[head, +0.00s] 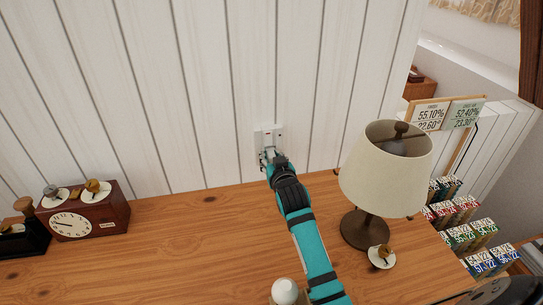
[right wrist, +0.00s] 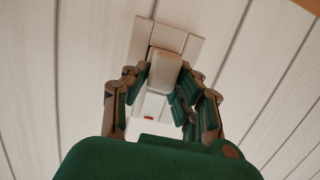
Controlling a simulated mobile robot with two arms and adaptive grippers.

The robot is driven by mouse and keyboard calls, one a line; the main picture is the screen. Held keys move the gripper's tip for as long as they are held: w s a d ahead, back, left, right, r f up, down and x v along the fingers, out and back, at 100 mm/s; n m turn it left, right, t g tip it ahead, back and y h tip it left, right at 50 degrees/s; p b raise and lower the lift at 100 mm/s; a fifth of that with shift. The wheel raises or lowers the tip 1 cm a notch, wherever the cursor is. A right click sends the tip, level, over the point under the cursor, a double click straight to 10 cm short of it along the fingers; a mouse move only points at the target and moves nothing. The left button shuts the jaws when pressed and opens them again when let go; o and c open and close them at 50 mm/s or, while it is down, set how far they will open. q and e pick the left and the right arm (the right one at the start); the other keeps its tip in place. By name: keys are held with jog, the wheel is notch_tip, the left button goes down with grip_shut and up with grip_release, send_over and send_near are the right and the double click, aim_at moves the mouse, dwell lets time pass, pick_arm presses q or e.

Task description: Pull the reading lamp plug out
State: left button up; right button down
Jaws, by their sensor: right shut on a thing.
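The reading lamp (head: 385,172), with a cream shade and dark brown base, stands on the wooden desk right of my right arm. A white outlet plate (head: 277,131) is on the white plank wall just above the desk's back edge. It also shows in the right wrist view (right wrist: 194,46). My right gripper (head: 269,158) reaches the wall at this plate. In the right wrist view its fingers are shut on the sides of the pale plug (right wrist: 165,64), which sits against the plate. I cannot tell whether a gap separates them. No cord is visible. My left gripper is not in view.
A brown clock (head: 108,213) stands on the desk (head: 180,245) at left, beside a dark object (head: 30,238). A small white-and-gold item (head: 382,256) lies by the lamp base. A white ball-shaped thing (head: 285,291) is at the front. Racks of colored cards (head: 465,208) stand right.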

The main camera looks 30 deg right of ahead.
jog(key=f+p+v, duration=0.1)
jog(key=p+v, duration=0.2)
jog(key=v, duration=0.3)
jog(key=shift+s+p, duration=0.35)
dwell(1.2)
jog(key=shift+a, duration=0.1)
dwell(0.5)
